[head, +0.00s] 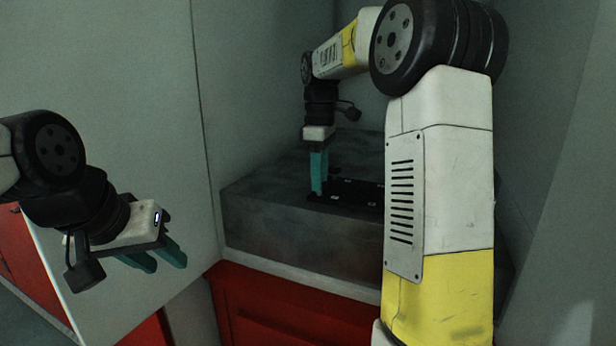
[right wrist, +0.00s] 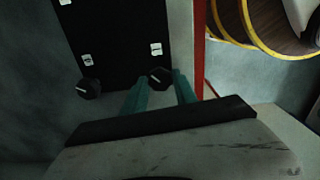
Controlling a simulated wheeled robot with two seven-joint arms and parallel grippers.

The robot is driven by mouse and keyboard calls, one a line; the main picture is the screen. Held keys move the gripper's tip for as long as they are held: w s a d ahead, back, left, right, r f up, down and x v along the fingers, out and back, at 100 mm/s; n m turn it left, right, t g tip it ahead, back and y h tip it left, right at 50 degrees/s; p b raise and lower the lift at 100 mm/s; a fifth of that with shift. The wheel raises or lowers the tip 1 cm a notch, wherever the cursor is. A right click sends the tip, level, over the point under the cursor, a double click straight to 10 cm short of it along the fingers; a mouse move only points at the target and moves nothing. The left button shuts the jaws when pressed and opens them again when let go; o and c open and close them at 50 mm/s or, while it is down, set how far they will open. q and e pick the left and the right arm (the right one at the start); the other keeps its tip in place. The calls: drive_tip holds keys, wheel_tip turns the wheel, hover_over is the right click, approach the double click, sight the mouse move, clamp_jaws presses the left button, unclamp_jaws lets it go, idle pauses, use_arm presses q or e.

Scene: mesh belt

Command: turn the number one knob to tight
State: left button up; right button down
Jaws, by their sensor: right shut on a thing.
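A black control panel (head: 350,194) lies on top of the dark grey block, with small white labels too small to read. In the right wrist view the panel (right wrist: 115,35) carries two black knobs with white pointer lines. One knob (right wrist: 160,76) sits between the teal fingers of my right gripper (head: 318,190), which is shut on it from above. The other knob (right wrist: 88,88) stands free to its left. I cannot tell from the labels which is number one. My left gripper (head: 163,263) is open and empty at the left, away from the panel.
The grey block (head: 270,222) stands on a red base (head: 270,310), with pale walls (head: 265,80) close behind and beside it. My right arm hides the panel's right end. In the right wrist view, yellow-rimmed round parts (right wrist: 265,25) show at upper right.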

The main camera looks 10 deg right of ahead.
drive_tip(key=m, duration=1.1)
drive_tip(key=shift+m, duration=1.8)
drive_tip(key=c, duration=1)
unclamp_jaws()
